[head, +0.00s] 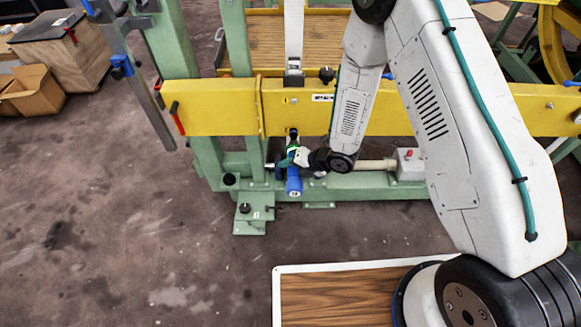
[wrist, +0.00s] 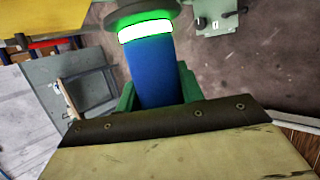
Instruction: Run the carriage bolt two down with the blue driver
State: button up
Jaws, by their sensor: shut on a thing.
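The blue driver (head: 293,183) is in my gripper (head: 296,158), just below the yellow beam. Its blue end points toward the head camera and its dark nose points to the beam. In the wrist view, the blue body of the driver (wrist: 153,72) stands between the green fingers of my gripper (wrist: 160,92). A lit green and white band rings the driver near a dark round collar at the top of that view. I cannot make out carriage bolt two; the driver's nose and the collar cover that spot, so contact cannot be told.
The yellow beam (head: 215,106) crosses a green frame (head: 205,150). A grey box with a red knob (head: 409,162) sits right of the driver. A wood-topped board (head: 335,299) is in front. Cardboard boxes (head: 35,90) stand far left.

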aim_at(291, 176)
jog(key=shift+w+r, duration=0.15)
jog(key=shift+w, duration=0.55)
dwell(1.6)
jog(key=shift+s, duration=2.6)
